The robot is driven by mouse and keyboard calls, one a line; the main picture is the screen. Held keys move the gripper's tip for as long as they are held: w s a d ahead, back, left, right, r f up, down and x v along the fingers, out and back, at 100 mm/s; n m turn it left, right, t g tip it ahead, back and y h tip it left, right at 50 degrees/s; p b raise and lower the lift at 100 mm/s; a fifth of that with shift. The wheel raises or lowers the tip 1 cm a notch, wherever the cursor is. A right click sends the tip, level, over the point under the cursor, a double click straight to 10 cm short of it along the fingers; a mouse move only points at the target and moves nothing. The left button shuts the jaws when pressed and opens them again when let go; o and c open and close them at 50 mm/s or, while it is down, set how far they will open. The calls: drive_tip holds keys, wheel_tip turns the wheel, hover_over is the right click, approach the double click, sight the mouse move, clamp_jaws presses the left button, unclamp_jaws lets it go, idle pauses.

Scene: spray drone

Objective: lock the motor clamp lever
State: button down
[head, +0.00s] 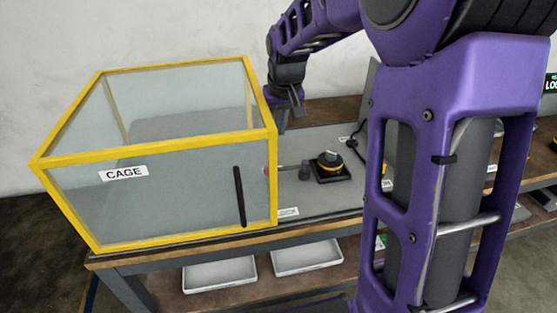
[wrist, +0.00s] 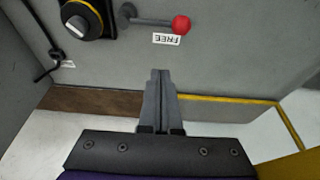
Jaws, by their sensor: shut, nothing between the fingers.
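The clamp lever is a grey rod (wrist: 150,20) with a red knob (wrist: 181,25), on a dark pivot post (head: 305,170). Its knob end lies beside a label reading FREE (wrist: 166,39), upside down in the wrist view. In the head view the red knob (head: 267,170) shows at the cage's right edge. The round black and yellow motor (head: 330,161) sits beside the pivot; it also shows in the wrist view (wrist: 82,20). My gripper (wrist: 160,72) is shut and empty, apart from the lever. In the head view it (head: 282,128) hangs over the bench's back, right of the cage.
A clear cage with yellow edges (head: 155,145) and a black handle stands left of the lever. A black cable (wrist: 42,60) runs beside the motor. A grey upright panel (wrist: 20,65) stands beyond it. White trays (head: 220,274) lie on the lower shelf.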

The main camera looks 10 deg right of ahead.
sight(285, 168)
drive_tip(key=b+x, duration=0.1)
drive_tip(key=x, duration=1)
drive_tip(key=shift+f, duration=0.3)
drive_tip(key=shift+s+r+b, duration=0.15)
drive_tip(key=shift+s+r, duration=0.05)
drive_tip(key=shift+s, duration=0.75)
drive_tip(key=shift+s+r+b, duration=0.15)
drive_tip(key=shift+s+r, duration=0.1)
drive_tip(key=shift+s, duration=0.7)
